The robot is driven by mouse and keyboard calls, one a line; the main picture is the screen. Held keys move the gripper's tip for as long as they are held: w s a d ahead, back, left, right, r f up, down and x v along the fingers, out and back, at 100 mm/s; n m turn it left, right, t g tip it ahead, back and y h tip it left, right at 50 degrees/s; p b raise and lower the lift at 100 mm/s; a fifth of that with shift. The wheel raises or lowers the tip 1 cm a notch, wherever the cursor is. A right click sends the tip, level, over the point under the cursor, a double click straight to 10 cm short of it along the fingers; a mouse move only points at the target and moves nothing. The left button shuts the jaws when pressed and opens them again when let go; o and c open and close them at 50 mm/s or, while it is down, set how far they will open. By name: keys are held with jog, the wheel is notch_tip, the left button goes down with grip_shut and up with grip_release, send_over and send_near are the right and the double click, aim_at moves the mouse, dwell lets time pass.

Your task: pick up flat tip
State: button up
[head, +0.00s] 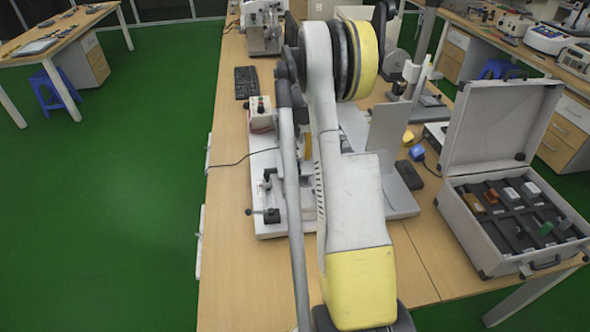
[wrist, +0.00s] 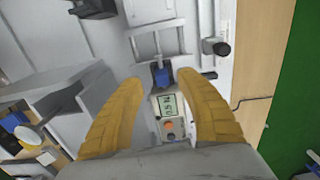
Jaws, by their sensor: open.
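I cannot pick out a flat tip with certainty in either view. The open grey case (head: 482,250) at the right of the head view holds several small parts in dark foam, too small to identify. In the wrist view my gripper (wrist: 160,80) is open, its two yellow fingers apart. Between and beyond the fingers are a blue part (wrist: 161,76) and a gauge (wrist: 168,106) with a small lit display and coloured buttons. No object is visibly held. In the head view my arm hides the gripper and part of the test stand.
A white test stand (head: 268,222) with a knobbed handle stands on the wooden bench (head: 240,285). The bench's front left area is clear.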

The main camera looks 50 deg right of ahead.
aim_at(295, 162)
notch_tip(295, 162, down, 4)
jog(key=shift+w+f+b, duration=0.1)
jog(key=shift+w+b, duration=0.05)
jog(key=shift+b, duration=0.5)
jog(key=shift+a, duration=0.1)
grip_shut()
